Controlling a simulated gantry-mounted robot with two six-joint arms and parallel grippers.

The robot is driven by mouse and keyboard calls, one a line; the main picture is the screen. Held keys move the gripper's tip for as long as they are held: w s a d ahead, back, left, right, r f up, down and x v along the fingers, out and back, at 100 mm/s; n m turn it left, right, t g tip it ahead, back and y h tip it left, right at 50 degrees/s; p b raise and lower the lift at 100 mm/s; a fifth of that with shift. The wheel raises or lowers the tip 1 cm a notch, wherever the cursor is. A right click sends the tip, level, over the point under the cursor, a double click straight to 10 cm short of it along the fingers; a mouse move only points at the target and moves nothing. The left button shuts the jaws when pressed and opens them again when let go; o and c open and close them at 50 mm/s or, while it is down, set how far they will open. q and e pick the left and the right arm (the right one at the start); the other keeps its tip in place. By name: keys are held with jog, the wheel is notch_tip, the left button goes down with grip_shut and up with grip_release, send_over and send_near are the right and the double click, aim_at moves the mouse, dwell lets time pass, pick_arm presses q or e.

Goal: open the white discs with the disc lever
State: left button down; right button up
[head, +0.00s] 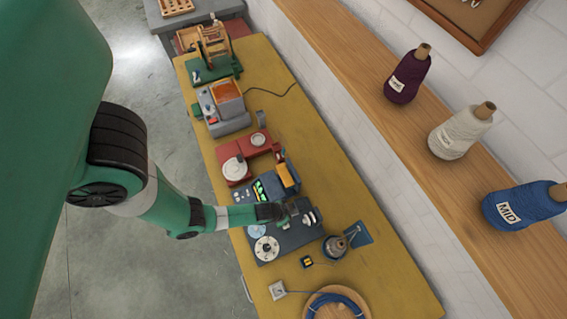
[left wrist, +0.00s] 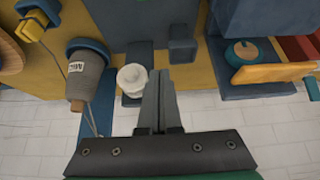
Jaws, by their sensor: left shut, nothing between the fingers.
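The white discs (head: 310,217) sit stacked on the right side of the dark blue-grey machine (head: 290,236) on the yellow table. They also show in the left wrist view (left wrist: 132,79), as a small rounded white stack just left of my fingers. My left gripper (head: 288,209) reaches over the machine beside the discs. In the left wrist view its two fingers (left wrist: 160,90) are together and empty, with a small gap to the discs. I cannot pick out the disc lever for certain; the fingers may hide part of it. My right gripper is not in view.
A grey yarn cone (head: 336,246) stands on a blue stand close to the discs. A small yellow-and-black item (head: 306,261) and a round tray with blue cord (head: 337,295) lie nearer. A red machine (head: 236,170) stands further back. A wooden shelf (head: 420,140) with yarn cones runs along the wall.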

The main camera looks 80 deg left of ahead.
pick_arm(q)
jog(key=s+d+r+p, duration=0.1)
jog(key=s+d+r, duration=0.1)
jog(key=s+r, duration=0.4)
jog(key=shift+s+d, duration=0.15)
jog(key=shift+s, duration=0.1)
dwell(0.3)
